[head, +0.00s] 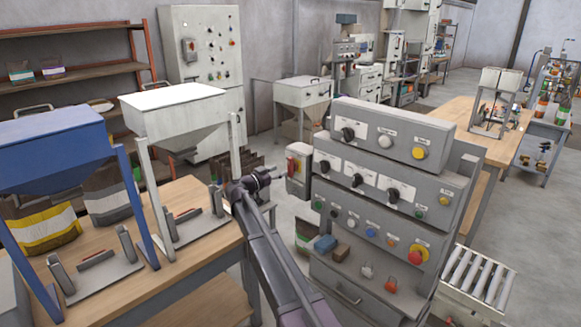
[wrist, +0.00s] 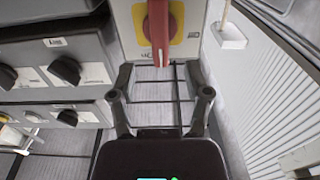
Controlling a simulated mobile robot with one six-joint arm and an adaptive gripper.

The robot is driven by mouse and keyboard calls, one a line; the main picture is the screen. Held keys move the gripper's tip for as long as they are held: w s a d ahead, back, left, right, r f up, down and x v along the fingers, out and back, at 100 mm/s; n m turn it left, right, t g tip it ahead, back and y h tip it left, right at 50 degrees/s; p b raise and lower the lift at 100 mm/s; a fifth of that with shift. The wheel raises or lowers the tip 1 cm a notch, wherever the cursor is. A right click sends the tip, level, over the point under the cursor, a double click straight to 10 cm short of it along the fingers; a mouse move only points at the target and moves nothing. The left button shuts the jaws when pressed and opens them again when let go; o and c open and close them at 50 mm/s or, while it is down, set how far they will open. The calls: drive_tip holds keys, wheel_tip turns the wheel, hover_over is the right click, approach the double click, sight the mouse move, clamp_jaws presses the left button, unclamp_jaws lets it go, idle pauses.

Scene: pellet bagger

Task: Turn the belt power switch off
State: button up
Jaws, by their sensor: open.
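A grey switch box (head: 299,182) with a red handle on a yellow plate stands just left of the control console in the head view. In the wrist view its red handle (wrist: 158,25) stands upright in front of the yellow plate (wrist: 177,22), at the top centre. The top of the handle is cut off by the frame. A label below it is too small to read fully. In the head view my arm's end is left of the box; the fingers are unclear.
The grey console (head: 385,180) with knobs and buttons stands right of the box; its black knobs (wrist: 66,69) fill the wrist view's left side. A wooden bench (head: 195,255) with blue and white hoppers is at left. A ribbed pale panel (wrist: 265,95) lies at the wrist view's right.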

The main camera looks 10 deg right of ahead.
sight(289, 166)
drive_tip(key=shift+x, duration=3.2)
drive_tip(key=c, duration=0.8)
drive_tip(key=shift+o, duration=0.2)
